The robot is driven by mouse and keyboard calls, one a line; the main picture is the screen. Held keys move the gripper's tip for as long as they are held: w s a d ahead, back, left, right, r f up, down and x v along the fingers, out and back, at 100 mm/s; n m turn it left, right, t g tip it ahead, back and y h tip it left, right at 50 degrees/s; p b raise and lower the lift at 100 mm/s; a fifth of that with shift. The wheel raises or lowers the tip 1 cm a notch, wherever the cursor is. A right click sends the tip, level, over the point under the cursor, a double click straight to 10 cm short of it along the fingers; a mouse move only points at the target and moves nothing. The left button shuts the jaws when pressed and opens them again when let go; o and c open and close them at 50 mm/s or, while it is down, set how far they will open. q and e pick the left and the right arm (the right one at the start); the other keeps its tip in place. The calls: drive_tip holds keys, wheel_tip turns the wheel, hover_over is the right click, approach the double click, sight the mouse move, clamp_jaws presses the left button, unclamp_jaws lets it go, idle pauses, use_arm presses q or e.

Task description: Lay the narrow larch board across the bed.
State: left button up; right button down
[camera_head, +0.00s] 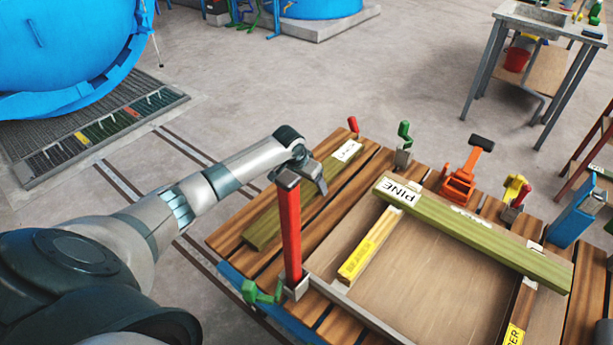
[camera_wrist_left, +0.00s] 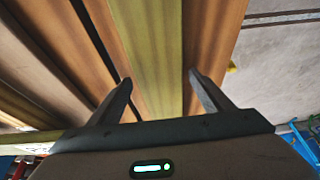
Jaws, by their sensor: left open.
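A narrow greenish board (camera_head: 262,229) lies on the left part of the slatted wooden bed (camera_head: 222,237); its white label is too small to read surely, so I take it as the larch board. My left gripper (camera_head: 312,180) is above this board, open and empty. In the left wrist view the greenish board (camera_wrist_left: 158,45) runs between the two spread fingers of the gripper (camera_wrist_left: 160,95), with no visible grip on it. A wider green board labelled PINE (camera_head: 470,236) lies across the frame on the bed. My right gripper is not in view.
A red post (camera_head: 290,235) stands at the bed's near left, beside a green clamp (camera_head: 262,292). Orange (camera_head: 462,180), green (camera_head: 403,140) and yellow (camera_head: 514,188) clamps line the far edge. A yellow-labelled bearer (camera_head: 368,246) lies under the pine board. A blue vessel (camera_head: 70,50) stands at the upper left.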

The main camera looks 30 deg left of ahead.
use_arm(q)
drive_tip(key=v, duration=1.2)
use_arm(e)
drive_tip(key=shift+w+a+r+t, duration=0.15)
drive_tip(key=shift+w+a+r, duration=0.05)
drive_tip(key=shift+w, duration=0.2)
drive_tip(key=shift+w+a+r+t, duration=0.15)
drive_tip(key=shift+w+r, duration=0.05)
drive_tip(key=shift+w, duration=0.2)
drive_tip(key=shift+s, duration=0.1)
